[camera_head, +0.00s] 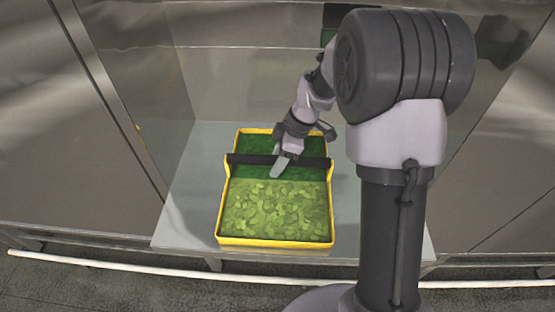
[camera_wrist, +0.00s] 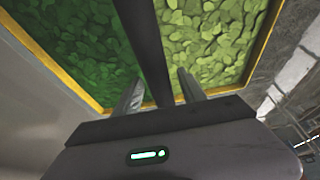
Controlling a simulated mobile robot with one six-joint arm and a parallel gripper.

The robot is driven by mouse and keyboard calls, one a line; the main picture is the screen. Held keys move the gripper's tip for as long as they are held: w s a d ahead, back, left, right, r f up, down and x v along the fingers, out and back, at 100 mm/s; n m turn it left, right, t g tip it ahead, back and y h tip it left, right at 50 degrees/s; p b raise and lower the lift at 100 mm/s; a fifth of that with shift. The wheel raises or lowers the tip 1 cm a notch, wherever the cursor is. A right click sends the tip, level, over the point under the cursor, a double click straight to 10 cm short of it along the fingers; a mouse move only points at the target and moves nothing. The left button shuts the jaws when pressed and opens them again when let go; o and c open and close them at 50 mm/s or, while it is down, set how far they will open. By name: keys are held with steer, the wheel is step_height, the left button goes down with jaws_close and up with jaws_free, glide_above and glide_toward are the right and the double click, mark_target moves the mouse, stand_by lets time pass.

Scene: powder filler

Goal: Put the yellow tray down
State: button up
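The yellow tray (camera_head: 222,205) is on the pale work surface in the head view, level and full of leaf-like green pieces. A dark handle bar (camera_head: 250,159) crosses its middle, with darker green behind it and lighter green in front. In the wrist view the fingers of my gripper (camera_wrist: 160,84) straddle the bar (camera_wrist: 146,38), with a visible gap on each side. The gripper looks open. The tray's rim (camera_wrist: 60,65) also shows in the wrist view. The contact under the tray is hidden.
The pale surface (camera_head: 185,215) is bare to the left of the tray and in a strip to its right. Transparent panels and metal walls enclose the back and sides. A white rail (camera_head: 120,265) runs below the front edge.

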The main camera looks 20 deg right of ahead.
steer(key=p+v, duration=0.3)
steer(key=v, duration=0.9)
steer(key=shift+p, duration=0.3)
steer(key=s+a+r+m+t+h+b, duration=0.1)
steer(key=s+a+m+t+b, duration=0.1)
steer(key=s+m, duration=0.7)
steer(key=s+a+r+m+t+b, duration=0.1)
steer(key=s+a+m+t+b, duration=0.1)
steer(key=s+a+m+b, duration=0.3)
steer(key=s+m+b, duration=0.1)
steer(key=s+m, duration=0.3)
steer(key=s, duration=0.5)
steer(key=shift+a+m+t+h, duration=0.3)
steer(key=shift+m+h, duration=0.1)
steer(key=shift+o, duration=0.3)
steer(key=shift+s, duration=0.1)
